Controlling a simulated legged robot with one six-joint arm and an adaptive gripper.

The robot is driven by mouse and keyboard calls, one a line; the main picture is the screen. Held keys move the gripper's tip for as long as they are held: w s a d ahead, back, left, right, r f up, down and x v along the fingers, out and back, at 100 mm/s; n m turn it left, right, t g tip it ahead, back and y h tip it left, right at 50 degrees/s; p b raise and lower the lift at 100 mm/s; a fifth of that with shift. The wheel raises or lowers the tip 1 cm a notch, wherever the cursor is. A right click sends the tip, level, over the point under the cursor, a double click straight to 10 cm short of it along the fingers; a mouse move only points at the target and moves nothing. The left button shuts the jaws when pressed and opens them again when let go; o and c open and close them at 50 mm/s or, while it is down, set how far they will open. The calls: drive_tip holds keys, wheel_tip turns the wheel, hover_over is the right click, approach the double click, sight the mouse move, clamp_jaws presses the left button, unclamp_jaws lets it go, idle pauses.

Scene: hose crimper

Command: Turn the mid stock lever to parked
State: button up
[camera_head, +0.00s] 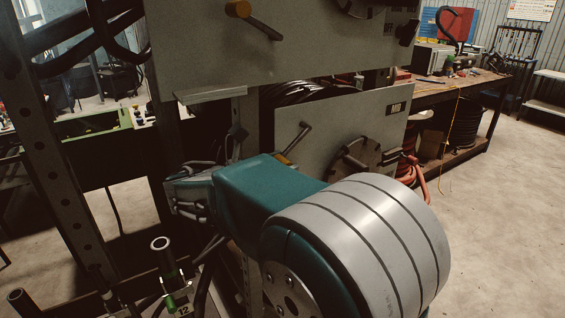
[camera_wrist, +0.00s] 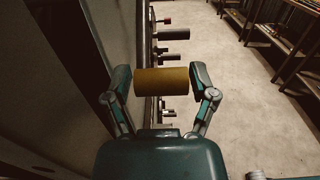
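The mid stock lever (camera_head: 298,138) is on the grey panel marked MID in the head view. It is a slanted grey bar, upper end to the right. A yellow-brown part shows at its lower end, just above my teal and silver arm, which covers the area below. In the wrist view my gripper (camera_wrist: 161,78) has its two fingers spread wide, one at each end of a yellow cylindrical grip (camera_wrist: 161,82). I cannot tell whether the fingers touch it, or which lever this grip belongs to.
A round dial with a handle (camera_head: 355,158) sits right of the lever on the MID panel. An upper panel carries another lever (camera_head: 262,26). Several rods (camera_wrist: 172,35) stick out beyond the grip in the wrist view. A workbench (camera_head: 455,88) stands behind right; floor at right is clear.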

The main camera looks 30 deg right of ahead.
clamp_jaws()
drive_tip(key=shift+d+f, duration=1.25)
drive_tip(key=shift+d, duration=0.1)
drive_tip(key=shift+o, duration=0.3)
unclamp_jaws()
drive_tip(key=a, duration=1.2)
drive_tip(key=shift+s, duration=0.1)
